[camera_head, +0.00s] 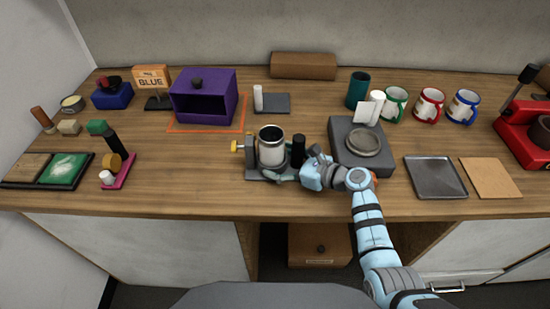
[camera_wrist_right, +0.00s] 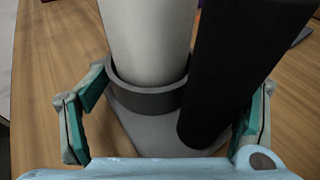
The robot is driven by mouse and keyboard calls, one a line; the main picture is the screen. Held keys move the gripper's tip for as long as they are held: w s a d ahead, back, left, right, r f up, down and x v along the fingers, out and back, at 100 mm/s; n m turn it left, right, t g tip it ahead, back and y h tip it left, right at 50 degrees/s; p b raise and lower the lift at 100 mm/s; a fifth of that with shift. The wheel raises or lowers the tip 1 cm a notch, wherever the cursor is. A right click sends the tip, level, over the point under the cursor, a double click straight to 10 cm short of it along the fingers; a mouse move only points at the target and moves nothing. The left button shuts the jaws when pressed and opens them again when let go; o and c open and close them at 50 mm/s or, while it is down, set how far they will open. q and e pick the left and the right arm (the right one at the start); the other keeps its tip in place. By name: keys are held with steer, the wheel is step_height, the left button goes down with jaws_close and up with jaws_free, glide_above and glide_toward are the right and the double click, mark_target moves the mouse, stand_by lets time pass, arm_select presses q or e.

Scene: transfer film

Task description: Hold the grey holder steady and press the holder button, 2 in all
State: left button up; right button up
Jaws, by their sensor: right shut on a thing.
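The grey holder (camera_head: 250,159) stands near the middle of the table's front half. Its ring (camera_wrist_right: 150,98) surrounds a pale metal cup (camera_head: 271,148), upright, which also shows in the right wrist view (camera_wrist_right: 147,40). A brass-coloured button (camera_head: 236,146) sticks out from the holder's left side. A black post (camera_head: 298,150) stands at its right; it looms large in the right wrist view (camera_wrist_right: 240,65). My right gripper (camera_head: 291,172) is shut on the grey holder from the right front, its teal-padded fingers either side of it. The exact contact is partly hidden. My left gripper is out of view.
A grey machine with a round plate (camera_head: 342,130) stands close right of the holder, behind my right arm. Mugs (camera_head: 430,105) stand farther right. A purple box (camera_head: 237,101) is behind left. A pink stand (camera_head: 121,178) is left, with bare table between.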

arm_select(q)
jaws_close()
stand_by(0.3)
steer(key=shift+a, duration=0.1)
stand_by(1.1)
